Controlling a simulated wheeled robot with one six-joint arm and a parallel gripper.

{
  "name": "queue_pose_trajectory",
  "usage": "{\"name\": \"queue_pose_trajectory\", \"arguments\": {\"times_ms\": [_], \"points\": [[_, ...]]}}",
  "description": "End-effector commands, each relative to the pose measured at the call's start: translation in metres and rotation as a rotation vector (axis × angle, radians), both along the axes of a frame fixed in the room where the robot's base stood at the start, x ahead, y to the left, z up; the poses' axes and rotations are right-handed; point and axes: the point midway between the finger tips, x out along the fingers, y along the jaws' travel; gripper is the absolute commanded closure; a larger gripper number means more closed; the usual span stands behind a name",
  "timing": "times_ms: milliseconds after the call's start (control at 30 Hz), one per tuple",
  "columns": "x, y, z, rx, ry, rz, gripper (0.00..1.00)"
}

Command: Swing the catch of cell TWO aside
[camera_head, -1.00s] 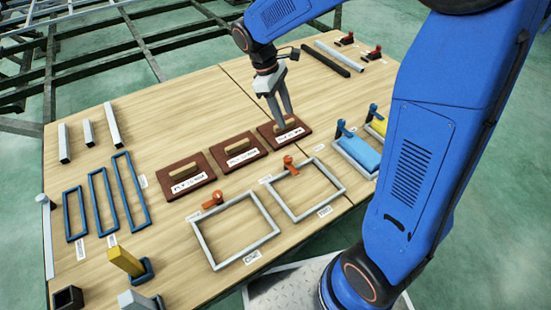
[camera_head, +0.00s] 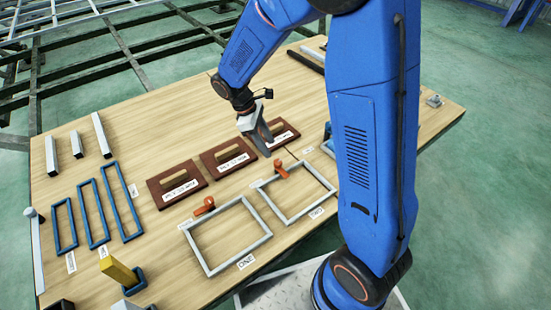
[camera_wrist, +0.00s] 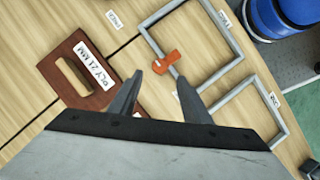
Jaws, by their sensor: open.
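The catch of cell TWO is a small orange lever (camera_head: 281,170) on the back edge of the light grey frame labelled TWO (camera_head: 327,196). In the wrist view, the catch (camera_wrist: 167,62) lies just beyond the fingertips, and the frame (camera_wrist: 216,35) runs behind it. My gripper (camera_head: 266,148) is above the table, just behind the catch; in the wrist view its two fingers (camera_wrist: 158,77) are apart with nothing between them. I cannot tell its exact height over the catch.
Cell ONE's grey frame (camera_head: 206,262) with its own orange catch (camera_head: 204,206) is to the left. Blue frames (camera_head: 67,226) and a yellow block (camera_head: 118,270) are farther left. My arm hides the cells on the right.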

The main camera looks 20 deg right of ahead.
Motion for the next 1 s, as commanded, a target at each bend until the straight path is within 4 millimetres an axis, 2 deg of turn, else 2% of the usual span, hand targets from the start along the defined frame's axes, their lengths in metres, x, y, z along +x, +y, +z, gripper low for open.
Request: {"name": "queue_pose_trajectory", "arguments": {"times_ms": [200, 400, 600, 900, 933, 1000], "points": [[-0.007, -0.014, -0.036, -0.001, 0.003, -0.003, 0.56], [-0.011, -0.023, -0.061, 0.000, 0.001, 0.000, 0.56], [-0.014, -0.027, -0.073, -0.001, 0.001, -0.001, 0.56], [-0.014, -0.028, -0.074, 0.000, 0.000, -0.001, 0.56], [-0.014, -0.028, -0.074, 0.000, 0.000, -0.001, 0.61], [-0.014, -0.028, -0.074, 0.000, 0.000, -0.001, 0.78]]}}
